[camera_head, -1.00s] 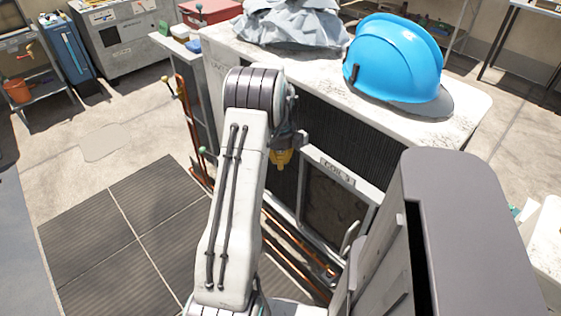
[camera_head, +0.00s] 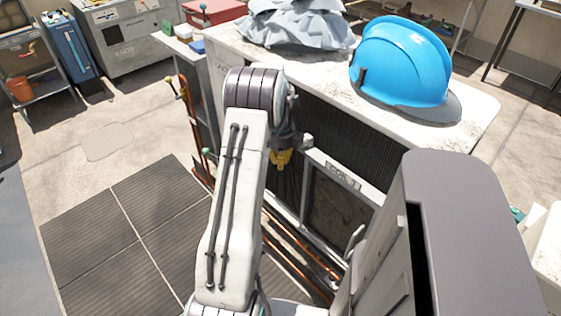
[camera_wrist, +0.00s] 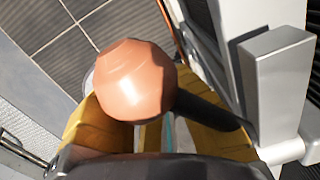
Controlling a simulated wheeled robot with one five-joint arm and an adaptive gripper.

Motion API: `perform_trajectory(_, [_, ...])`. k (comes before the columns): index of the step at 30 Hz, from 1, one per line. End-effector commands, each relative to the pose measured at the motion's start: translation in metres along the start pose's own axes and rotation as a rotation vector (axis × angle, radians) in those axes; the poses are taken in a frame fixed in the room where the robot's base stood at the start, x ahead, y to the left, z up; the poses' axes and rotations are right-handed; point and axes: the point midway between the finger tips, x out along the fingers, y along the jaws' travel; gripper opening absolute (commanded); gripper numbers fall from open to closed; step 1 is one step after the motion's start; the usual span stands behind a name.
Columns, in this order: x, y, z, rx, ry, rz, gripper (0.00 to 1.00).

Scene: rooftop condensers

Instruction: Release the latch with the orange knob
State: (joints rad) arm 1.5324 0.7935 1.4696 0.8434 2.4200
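The orange knob (camera_wrist: 137,80) is a large rounded ball in the wrist view, on a dark shaft (camera_wrist: 205,108) that runs right towards a grey metal block (camera_wrist: 277,85). My gripper (camera_wrist: 145,130) has its yellow fingers on either side below the knob, with a gap between them. They look open; the knob covers part of them, and contact cannot be made out. In the head view my gripper (camera_head: 281,158) hangs beside the condenser front, near the framed coil panel (camera_head: 340,205). The knob is hidden there behind my arm.
A blue hard hat (camera_head: 403,65) and a crumpled grey cover (camera_head: 295,25) rest on the condenser top (camera_head: 325,75). Copper pipes (camera_head: 300,245) run low along its front. Dark floor mats (camera_head: 90,235) lie clear at left.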

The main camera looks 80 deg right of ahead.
Motion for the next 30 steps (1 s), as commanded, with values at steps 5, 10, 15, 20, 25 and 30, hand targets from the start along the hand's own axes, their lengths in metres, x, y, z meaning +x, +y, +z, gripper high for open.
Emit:
perform_trajectory(5, [-0.02,-0.006,0.012,-0.012,-0.035,-0.03,0.0])
perform_trajectory(10, [-0.045,-0.005,0.01,-0.011,-0.033,-0.029,0.0])
perform_trajectory(15, [-0.075,-0.004,0.007,-0.009,-0.027,-0.023,0.0])
perform_trajectory(20, [-0.099,-0.003,0.005,-0.006,-0.021,-0.019,0.0])
perform_trajectory(25, [-0.114,-0.001,0.001,-0.003,-0.01,-0.009,0.0])
perform_trajectory(30, [-0.121,0.0,-0.001,-0.001,-0.006,-0.005,0.0])
